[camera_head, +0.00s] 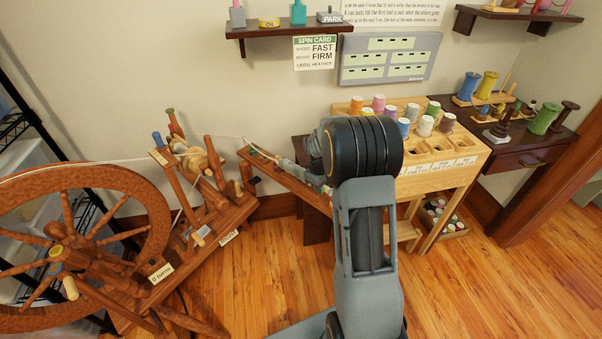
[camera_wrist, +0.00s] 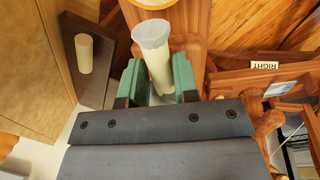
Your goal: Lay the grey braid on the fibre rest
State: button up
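In the wrist view my gripper (camera_wrist: 160,86) has its two green fingers on either side of a pale roll (camera_wrist: 158,66) with a light grey end, seemingly the grey braid. The fingers appear to touch the roll on both sides. It stands out past the fingertips, slightly tilted, over a long reddish wooden board (camera_wrist: 190,22). In the head view that sloping board (camera_head: 312,193) lies under my outstretched arm, and the fingers and roll are too small or covered to make out. I cannot tell for sure which part is the fibre rest. A cream cylinder (camera_wrist: 84,54) stands on a dark surface (camera_wrist: 96,78) to the left.
The spinning wheel (camera_head: 140,188) stands at left, with thin yarn running from it towards the board. A wooden rack (camera_head: 468,148) with coloured spools stands right of my arm. A dark side table (camera_head: 520,158) is further right. The floor (camera_head: 510,285) at lower right is clear.

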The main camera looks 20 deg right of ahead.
jog(key=o, duration=0.4)
jog(key=shift+r, duration=0.1)
jog(key=r+p, duration=0.1)
jog(key=r, duration=0.3)
jog(key=a+r+p, duration=0.1)
jog(key=r, duration=0.4)
jog(key=s+a+r+p, duration=0.1)
jog(key=r, duration=0.3)
jog(key=shift+s+a+r, duration=0.1)
jog(key=shift+a+r, duration=0.1)
